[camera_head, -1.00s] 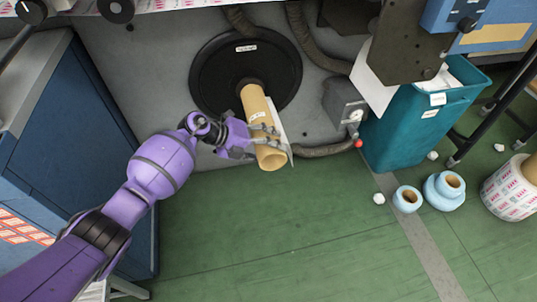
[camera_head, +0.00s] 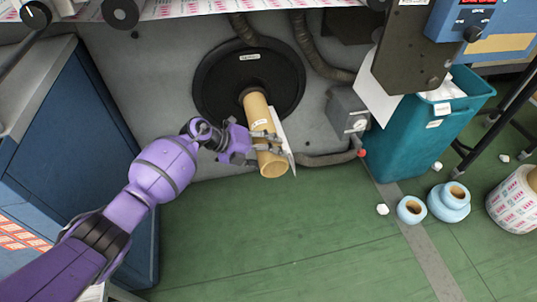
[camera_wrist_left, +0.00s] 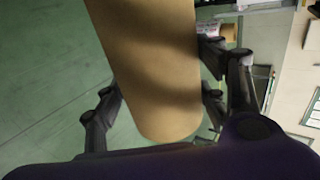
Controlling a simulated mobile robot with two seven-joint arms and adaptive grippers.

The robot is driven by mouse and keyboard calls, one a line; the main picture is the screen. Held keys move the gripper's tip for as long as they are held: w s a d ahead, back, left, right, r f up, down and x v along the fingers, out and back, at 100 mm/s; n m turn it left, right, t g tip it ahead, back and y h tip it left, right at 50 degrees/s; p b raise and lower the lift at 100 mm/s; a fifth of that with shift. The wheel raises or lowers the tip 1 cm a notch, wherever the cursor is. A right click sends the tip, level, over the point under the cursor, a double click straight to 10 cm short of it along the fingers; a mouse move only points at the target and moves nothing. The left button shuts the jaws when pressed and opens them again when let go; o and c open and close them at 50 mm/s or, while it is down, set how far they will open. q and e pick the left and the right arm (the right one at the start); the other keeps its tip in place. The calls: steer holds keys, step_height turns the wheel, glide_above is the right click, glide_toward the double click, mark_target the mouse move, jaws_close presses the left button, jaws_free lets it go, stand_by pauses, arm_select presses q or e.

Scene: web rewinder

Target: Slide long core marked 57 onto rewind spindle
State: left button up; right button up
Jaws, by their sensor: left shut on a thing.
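The long core (camera_head: 259,108) is a tan cardboard tube with a small white label, too small to read. My left gripper (camera_head: 268,142) is shut on it near its near end, with fingers on both sides. The core also fills the middle of the left wrist view (camera_wrist_left: 155,70), between the fingers. The core's far end meets the middle of the round black disc (camera_head: 215,85) on the machine face. The rewind spindle is hidden there, so I cannot tell how far the core is around it. My right gripper is not in view.
A white sheet or plate (camera_head: 284,140) stands right beside the core. A grey box with a red-tipped lever (camera_head: 350,115) and a teal bin (camera_head: 425,130) are to the right. Blue rolls (camera_head: 448,200) lie on the green floor. A blue cabinet (camera_head: 70,130) stands left.

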arm_select(q)
steer(key=o, duration=1.5)
steer(key=shift+c, duration=0.2)
steer(key=shift+o, duration=0.9)
steer(key=shift+f, duration=0.1)
steer(key=shift+a, duration=0.1)
steer(key=v, duration=1.2)
